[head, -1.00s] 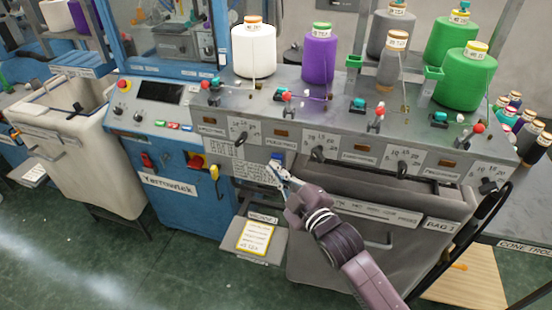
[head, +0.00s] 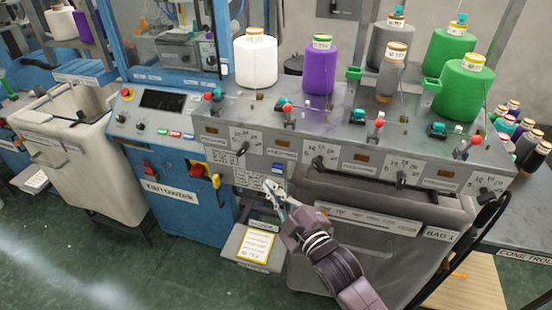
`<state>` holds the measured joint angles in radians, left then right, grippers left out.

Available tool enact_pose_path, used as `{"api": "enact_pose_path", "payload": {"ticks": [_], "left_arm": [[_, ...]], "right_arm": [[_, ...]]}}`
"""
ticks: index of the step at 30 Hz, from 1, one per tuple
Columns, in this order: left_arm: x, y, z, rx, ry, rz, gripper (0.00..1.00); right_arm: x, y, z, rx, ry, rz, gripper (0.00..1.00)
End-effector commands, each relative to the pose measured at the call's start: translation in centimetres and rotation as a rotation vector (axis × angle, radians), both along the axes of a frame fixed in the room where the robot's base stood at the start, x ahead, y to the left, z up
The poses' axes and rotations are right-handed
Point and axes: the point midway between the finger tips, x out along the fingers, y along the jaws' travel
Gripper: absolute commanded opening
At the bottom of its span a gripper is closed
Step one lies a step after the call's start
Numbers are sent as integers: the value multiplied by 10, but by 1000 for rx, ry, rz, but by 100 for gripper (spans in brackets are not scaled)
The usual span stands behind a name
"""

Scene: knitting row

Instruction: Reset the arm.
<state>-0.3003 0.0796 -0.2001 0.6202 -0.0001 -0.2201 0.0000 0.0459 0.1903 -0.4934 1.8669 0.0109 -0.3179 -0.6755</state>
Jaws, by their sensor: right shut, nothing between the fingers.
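My right gripper (head: 274,193) is in front of the knitting machine's grey front panel (head: 213,142), near its lower edge. Its fingers look closed together and hold nothing. The right arm comes up from the bottom of the head view, in front of the grey bag (head: 335,245) marked BAG. Whether the fingertips touch the panel behind them cannot be told. My left gripper is not in view.
Yarn cones, including a white one (head: 256,62) and a purple one (head: 319,68), stand on the machine's top. Small levers with red knobs line the panel. A pale bin (head: 50,112) stands at left. A low box with a yellow-edged label (head: 255,246) sits beneath the gripper.

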Motion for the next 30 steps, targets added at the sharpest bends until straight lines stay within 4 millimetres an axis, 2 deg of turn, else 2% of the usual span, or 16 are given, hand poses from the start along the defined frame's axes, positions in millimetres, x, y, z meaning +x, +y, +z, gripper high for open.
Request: {"api": "enact_pose_path", "payload": {"ticks": [5,8,11,14,15,17,18,20,24,26,27,29,30], "left_arm": [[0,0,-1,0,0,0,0],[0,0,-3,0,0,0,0],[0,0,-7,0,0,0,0],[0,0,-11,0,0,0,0],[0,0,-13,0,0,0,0],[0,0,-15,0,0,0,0],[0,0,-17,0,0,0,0],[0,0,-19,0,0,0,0],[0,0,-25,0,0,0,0],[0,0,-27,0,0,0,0],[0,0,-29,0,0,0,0],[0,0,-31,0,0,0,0],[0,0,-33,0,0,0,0]], "right_arm": [[0,-1,-5,0,10,-4,0],[2,-8,-33,4,60,-21,0],[1,-22,-89,15,163,-59,0],[-7,-43,-162,32,298,-114,0],[-14,-51,-191,38,351,-137,0],[-26,-65,-234,49,433,-175,0],[-36,-74,-262,56,486,-200,0],[-54,-87,-303,66,566,-239,0],[-106,-118,-392,92,744,-336,0],[-134,-132,-427,101,819,-379,0],[-153,-140,-449,108,868,-410,0],[-185,-153,-481,117,941,-457,0],[-207,-161,-501,122,990,-487,0]]}}
